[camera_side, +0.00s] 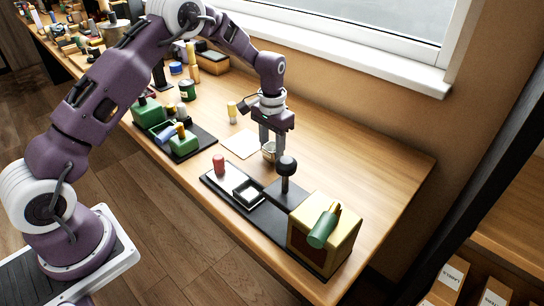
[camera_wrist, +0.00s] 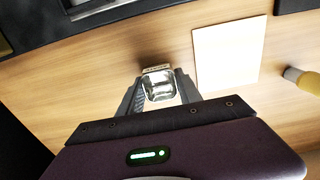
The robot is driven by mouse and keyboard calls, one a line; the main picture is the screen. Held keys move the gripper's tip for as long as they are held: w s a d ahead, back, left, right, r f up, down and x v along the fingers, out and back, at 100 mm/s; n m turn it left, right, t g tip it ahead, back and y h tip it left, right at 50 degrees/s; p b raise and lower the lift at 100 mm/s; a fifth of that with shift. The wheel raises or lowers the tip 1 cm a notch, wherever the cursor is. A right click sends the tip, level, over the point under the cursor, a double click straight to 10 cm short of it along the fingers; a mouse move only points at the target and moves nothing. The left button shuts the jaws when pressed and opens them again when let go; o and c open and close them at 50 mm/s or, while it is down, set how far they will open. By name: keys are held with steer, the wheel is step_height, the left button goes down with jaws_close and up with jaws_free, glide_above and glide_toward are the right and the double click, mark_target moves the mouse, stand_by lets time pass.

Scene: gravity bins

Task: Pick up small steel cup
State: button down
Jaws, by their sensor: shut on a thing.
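The small steel cup (camera_wrist: 159,86) is between the fingertips of my gripper (camera_wrist: 158,96) in the wrist view, and its shiny inside faces the camera. In the side view the cup (camera_side: 269,152) shows at the lower end of my gripper (camera_side: 270,148), partly covered by the fingers. My gripper is shut on the cup. The cup is over the wooden table, behind the black tray; I cannot tell whether its base touches the table.
A black tray (camera_side: 232,203) with a red peg (camera_side: 218,164) is in front. A black-knobbed post (camera_side: 286,170) stands close to the cup's right. A yellow box (camera_side: 325,240) is further right. The table's right end is clear.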

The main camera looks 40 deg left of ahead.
steer(key=shift+r, duration=2.95)
